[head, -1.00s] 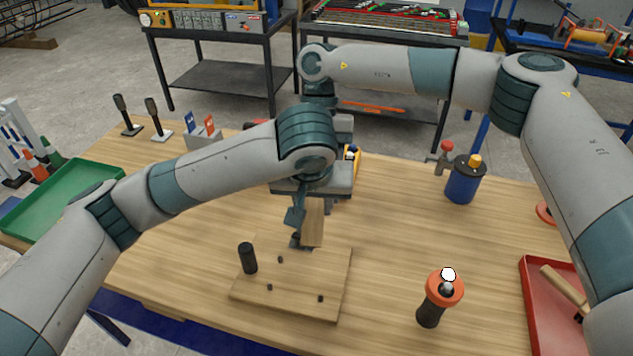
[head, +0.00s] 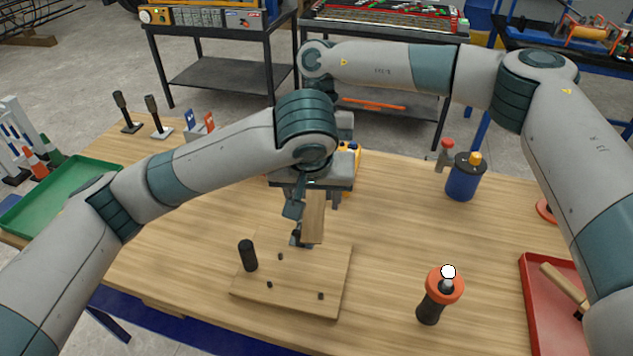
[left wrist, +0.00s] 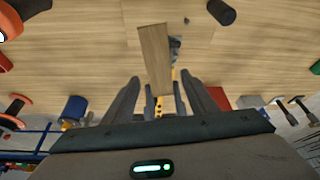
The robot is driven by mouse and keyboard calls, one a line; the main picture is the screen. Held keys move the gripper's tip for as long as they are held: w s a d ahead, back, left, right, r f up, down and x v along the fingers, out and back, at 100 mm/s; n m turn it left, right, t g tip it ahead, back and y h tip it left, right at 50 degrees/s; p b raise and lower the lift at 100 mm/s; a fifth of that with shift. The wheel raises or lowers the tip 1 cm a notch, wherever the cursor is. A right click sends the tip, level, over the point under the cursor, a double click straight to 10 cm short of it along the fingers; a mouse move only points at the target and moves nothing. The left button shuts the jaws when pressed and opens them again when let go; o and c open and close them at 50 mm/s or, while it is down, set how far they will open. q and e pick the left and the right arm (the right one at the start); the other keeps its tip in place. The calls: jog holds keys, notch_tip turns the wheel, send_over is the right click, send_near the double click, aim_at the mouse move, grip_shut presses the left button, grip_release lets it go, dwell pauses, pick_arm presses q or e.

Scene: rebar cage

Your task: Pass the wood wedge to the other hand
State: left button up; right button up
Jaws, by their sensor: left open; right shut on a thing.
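The wood wedge (head: 313,218) is a pale, narrow block hanging upright above the far edge of the wooden board. In the left wrist view the wedge (left wrist: 155,58) is in front of my left gripper (left wrist: 164,92), which is open with its fingers apart on either side of the wedge's near end. In the head view my left gripper (head: 314,203) points down around the wedge's upper part. My right gripper is mostly hidden behind my left arm and is shut on the wedge. A dark piece shows beside the wedge's lower end; I cannot tell what it is.
The board (head: 325,270) carries a black peg (head: 248,255). An orange-and-black tool (head: 436,296) stands to its right. A red tray (head: 535,330), a blue canister (head: 464,180) and a green tray (head: 65,195) are around the bench.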

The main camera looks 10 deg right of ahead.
aim_at(312, 229)
pick_arm(q)
jog(key=d+v, duration=0.1)
jog(key=v, duration=0.9)
jog(key=shift+a, duration=0.45)
